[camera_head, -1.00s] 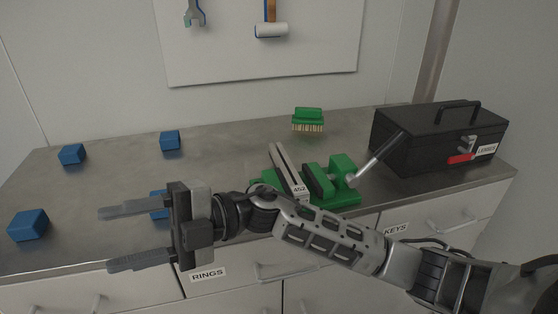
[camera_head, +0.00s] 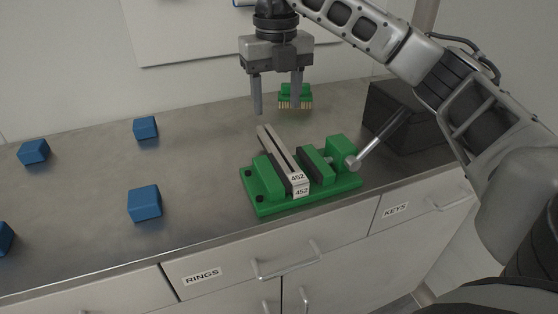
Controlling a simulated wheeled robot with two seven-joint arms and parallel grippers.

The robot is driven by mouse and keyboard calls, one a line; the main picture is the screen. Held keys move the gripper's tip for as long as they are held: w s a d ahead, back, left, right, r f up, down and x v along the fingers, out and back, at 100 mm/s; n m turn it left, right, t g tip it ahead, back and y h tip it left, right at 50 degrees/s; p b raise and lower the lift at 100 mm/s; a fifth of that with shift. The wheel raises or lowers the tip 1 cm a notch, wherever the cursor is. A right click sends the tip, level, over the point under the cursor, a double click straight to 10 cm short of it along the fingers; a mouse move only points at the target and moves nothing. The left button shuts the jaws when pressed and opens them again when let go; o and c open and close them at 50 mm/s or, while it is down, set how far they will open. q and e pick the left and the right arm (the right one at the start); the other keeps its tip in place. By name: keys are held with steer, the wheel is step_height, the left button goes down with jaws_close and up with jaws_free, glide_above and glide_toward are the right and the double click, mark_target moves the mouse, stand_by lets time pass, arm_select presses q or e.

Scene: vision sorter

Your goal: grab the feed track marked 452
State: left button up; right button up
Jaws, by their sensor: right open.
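The feed track (camera_head: 277,150) is a long grey grooved bar with white labels reading 452 on its near end. It lies in the green vise (camera_head: 268,208) between the jaws, its far end sticking out toward the wall. My right gripper (camera_head: 276,108) points down above the far end of the track. Its two fingers are apart with nothing between them, and it appears clear of the track. My left gripper is not in view.
Several blue blocks (camera_head: 145,203) stand on the left of the metal counter (camera_head: 205,150). A green brush (camera_head: 295,92) stands behind the gripper. A black toolbox (camera_head: 385,105) is at right, partly hidden by my arm. The vise handle (camera_head: 385,137) sticks up to the right.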

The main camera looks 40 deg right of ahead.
mark_target(276, 144)
step_height(276, 144, down, 11)
steer(key=shift+w+r, duration=0.1)
steer(key=shift+r, duration=0.2)
jaws_close()
